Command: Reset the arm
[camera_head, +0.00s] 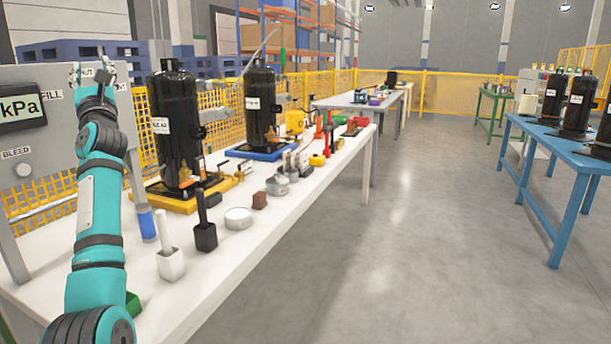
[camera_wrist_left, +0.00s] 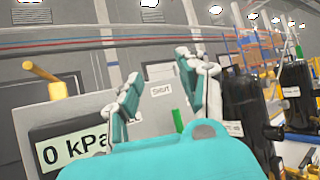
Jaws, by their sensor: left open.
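My left arm, teal with dark joints, reaches up from the bottom left in the head view. My left gripper (camera_head: 88,70) is raised in front of the upper part of the grey panel (camera_head: 62,142), which carries a kPa display (camera_head: 22,108). In the left wrist view the two fingers of the left gripper (camera_wrist_left: 162,85) stand apart with nothing between them. The display (camera_wrist_left: 75,148) there reads 0 kPa. A yellow handle (camera_wrist_left: 45,73) sticks out of the panel left of the fingers. My right gripper does not show.
A white table (camera_head: 255,215) bears two black compressors (camera_head: 175,125) (camera_head: 260,105) and several small tools and cups. A blue table (camera_head: 560,150) with more black compressors stands at the right. The grey floor (camera_head: 430,230) between them is clear.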

